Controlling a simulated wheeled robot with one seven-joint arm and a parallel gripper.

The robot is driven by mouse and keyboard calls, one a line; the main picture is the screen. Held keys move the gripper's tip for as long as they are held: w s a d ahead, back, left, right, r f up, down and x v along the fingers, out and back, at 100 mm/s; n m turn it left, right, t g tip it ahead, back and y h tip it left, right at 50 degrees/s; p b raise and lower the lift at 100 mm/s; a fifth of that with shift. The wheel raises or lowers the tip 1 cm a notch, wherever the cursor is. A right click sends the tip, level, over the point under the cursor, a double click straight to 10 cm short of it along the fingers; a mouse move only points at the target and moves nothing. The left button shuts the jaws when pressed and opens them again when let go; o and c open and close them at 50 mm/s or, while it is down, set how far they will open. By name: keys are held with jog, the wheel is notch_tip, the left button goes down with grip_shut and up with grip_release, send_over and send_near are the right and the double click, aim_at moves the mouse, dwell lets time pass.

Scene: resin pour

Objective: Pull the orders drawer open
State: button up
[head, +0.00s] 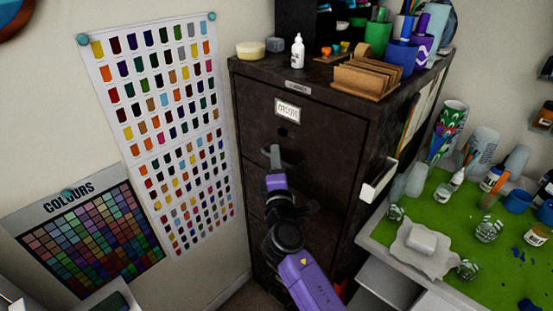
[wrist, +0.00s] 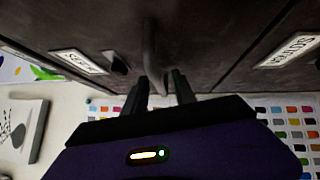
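The dark metal filing cabinet (head: 330,125) stands against the wall, its drawers shut. The top drawer (head: 325,143) has a white label (head: 288,107) whose lettering is too blurred to read surely, and a dark lock below it. Its curved grey handle (wrist: 149,45) shows in the wrist view. My gripper (wrist: 160,82) is at this handle, fingers apart on either side of the bar. I cannot tell whether the fingers touch it. In the head view, my gripper (head: 275,155) partly covers the handle.
Bottles, cups and a wooden rack (head: 367,80) stand on the cabinet top. A green-topped bench (head: 470,235) with jars and cups is on the right. Colour charts (head: 160,120) hang on the left wall. A white holder (head: 380,183) with papers is on the cabinet's right side.

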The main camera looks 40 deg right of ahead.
grip_shut()
jog(key=shift+f, duration=0.1)
dwell(1.2)
